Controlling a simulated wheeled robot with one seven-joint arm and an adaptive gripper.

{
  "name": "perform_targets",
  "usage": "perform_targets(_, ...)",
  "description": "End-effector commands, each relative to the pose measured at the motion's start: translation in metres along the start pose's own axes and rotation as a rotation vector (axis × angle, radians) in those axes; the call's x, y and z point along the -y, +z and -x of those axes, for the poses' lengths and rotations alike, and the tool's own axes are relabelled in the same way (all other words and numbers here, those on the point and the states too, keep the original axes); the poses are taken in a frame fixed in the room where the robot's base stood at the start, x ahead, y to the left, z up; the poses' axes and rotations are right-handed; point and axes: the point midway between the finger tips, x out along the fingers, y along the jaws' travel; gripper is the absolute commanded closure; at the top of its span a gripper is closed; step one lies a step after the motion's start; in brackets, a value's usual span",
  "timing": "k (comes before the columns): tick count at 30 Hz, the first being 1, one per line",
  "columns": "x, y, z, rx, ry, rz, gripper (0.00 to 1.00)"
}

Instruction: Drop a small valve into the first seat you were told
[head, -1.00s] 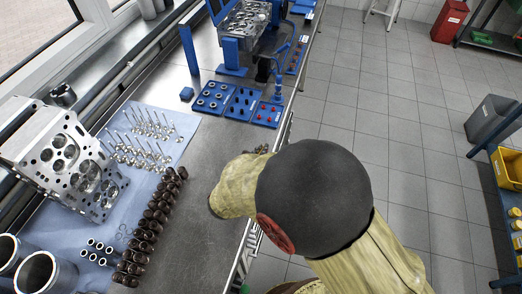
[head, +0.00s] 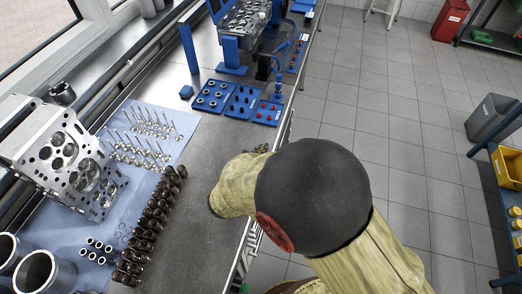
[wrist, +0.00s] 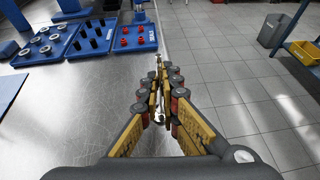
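My gripper (wrist: 160,88) points along the steel bench in the wrist view, its fingers close together. A thin silvery piece, seemingly a small valve (wrist: 160,117), shows between them; its far part is hard to make out. In the head view my gripper's fingertips (head: 262,148) are mostly hidden behind my arm. Several valves (head: 150,122) stand in rows on a blue cloth at the left. A cylinder head (head: 243,17) sits on a blue stand at the back, apart from my gripper. Another cylinder head (head: 62,155) lies tilted at the left. Its seats show as round openings.
Blue trays with rings (head: 212,97), dark pieces (head: 242,101) and red pieces (head: 268,112) lie ahead on the bench (head: 205,150). A blue post (head: 189,48) stands left of the stand. Dark brown pieces (head: 150,222) line the cloth's edge.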

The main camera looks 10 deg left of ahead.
Motion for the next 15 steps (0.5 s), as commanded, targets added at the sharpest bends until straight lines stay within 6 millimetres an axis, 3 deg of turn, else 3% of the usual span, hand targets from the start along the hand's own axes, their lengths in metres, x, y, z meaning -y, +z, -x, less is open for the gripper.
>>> perform_targets(14,0.0,-0.0047,-0.002,0.0,0.0,0.0,1.0)
perform_targets(15,0.0,-0.0047,-0.002,0.0,0.0,0.0,0.95)
